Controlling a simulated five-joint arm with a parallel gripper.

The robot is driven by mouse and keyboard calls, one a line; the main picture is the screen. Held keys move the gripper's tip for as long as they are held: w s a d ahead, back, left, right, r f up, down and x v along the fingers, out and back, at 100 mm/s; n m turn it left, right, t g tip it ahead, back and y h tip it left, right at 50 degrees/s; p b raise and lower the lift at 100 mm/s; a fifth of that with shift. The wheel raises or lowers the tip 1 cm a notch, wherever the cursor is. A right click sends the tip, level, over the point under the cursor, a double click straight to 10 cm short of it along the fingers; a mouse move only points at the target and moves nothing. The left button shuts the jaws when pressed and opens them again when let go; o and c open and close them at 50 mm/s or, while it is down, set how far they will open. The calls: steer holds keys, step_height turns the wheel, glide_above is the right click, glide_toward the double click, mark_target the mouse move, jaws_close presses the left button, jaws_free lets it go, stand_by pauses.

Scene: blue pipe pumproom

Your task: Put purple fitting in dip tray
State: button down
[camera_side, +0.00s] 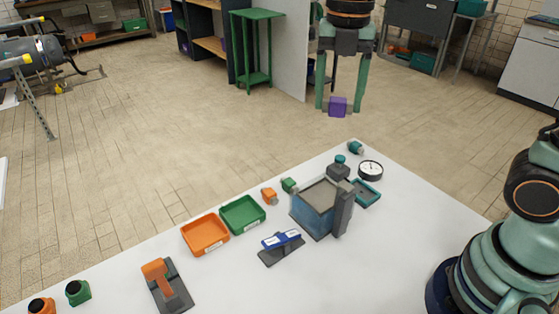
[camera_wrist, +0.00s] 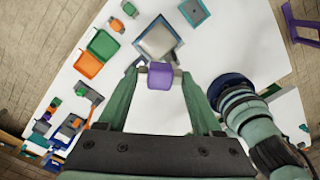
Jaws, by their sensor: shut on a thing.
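The purple fitting (camera_side: 337,106) is a small block held between the fingertips of my gripper (camera_side: 338,101). In the wrist view the purple fitting (camera_wrist: 160,76) sits between the green fingers of my gripper (camera_wrist: 160,72), touching nothing else. It hangs high above the white table and overlaps the near corner of a blue open box (camera_wrist: 153,56) in that view. The blue box (camera_side: 311,221) has a beige inside and a grey upright post. A shallow teal tray (camera_side: 372,201) stands behind it to the right. I cannot tell which of these two is the dip tray.
An orange tray (camera_side: 205,252) and a green tray (camera_side: 243,229) stand left of the box, with small orange (camera_side: 269,196) and green (camera_side: 289,185) fittings near. A blue-topped stand (camera_side: 281,241) is in front. A round gauge (camera_side: 371,170) is at the back right.

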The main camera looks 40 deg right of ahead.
mark_target(323, 196)
steer(key=shift+a+n, duration=0.3)
steer(key=shift+a, duration=0.1)
step_height(323, 196, down, 20)
steer(key=shift+r, duration=0.2)
steer(key=shift+f, duration=0.15)
steer(key=shift+c, duration=0.2)
jaws_free()
step_height(323, 196, up, 12)
steer(key=f, duration=0.1)
steer(key=s+d+r+m+t, duration=0.2)
steer(key=s+d+r+m, duration=0.1)
steer(key=m, duration=1)
steer(key=s+d+r+m+t, duration=0.2)
steer(key=d+r+m+t, duration=0.1)
steer(key=m, duration=1.1)
steer(key=shift+s+d+r+t, duration=0.2)
steer(key=shift+s+d+t, duration=0.1)
steer(key=shift+s+d, duration=0.15)
